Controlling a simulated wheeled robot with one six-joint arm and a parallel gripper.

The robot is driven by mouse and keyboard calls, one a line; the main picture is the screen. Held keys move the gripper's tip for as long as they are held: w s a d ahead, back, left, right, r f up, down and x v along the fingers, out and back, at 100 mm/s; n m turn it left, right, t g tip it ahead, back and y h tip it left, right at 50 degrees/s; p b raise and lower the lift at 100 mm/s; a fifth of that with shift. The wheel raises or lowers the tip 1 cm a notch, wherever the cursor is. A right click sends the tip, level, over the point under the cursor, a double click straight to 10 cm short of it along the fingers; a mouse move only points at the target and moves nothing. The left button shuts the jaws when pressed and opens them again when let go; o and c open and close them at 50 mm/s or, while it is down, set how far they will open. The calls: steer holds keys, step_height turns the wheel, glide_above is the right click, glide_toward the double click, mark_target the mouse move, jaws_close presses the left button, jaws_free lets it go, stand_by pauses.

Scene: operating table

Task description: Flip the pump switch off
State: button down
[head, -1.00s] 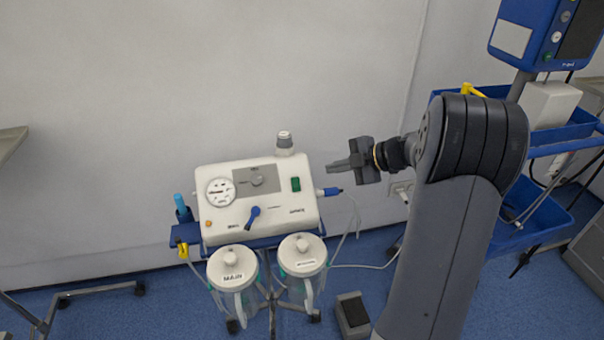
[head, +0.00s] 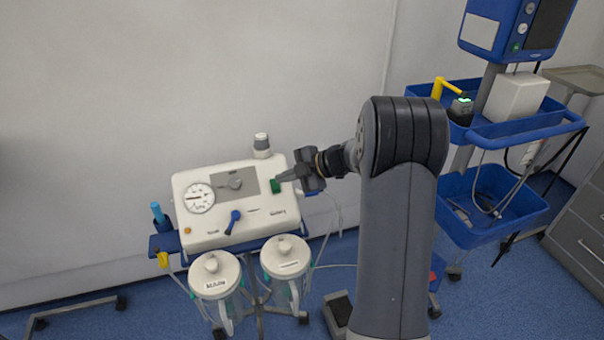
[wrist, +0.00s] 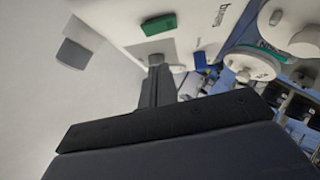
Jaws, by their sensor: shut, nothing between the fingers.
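The white pump unit (head: 205,228) stands at the left, with a gauge, a knob and a blue lever on its sloped front. Its green pump switch (head: 275,187) is at the panel's upper right. My gripper (head: 279,178) is shut and empty, its fingertips pointing left just beside the switch's upper edge.
Two lidded canisters, one marked MAIN (head: 215,276) and another (head: 285,258), hang below the pump. A white-grey cap (head: 262,143) stands at its back. A blue trolley (head: 500,130) with a monitor is at the right. A plain wall is behind.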

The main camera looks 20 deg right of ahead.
mark_target(271, 183)
steer(key=w+f, duration=0.3)
steer(key=shift+a+f, duration=0.1)
steer(key=shift+a, duration=0.1)
steer(key=shift+w+p, duration=0.15)
steer(key=shift+p, duration=0.2)
steer(key=shift+f, duration=0.1)
steer(key=shift+s+f, duration=0.35)
steer(key=shift+s, duration=0.4)
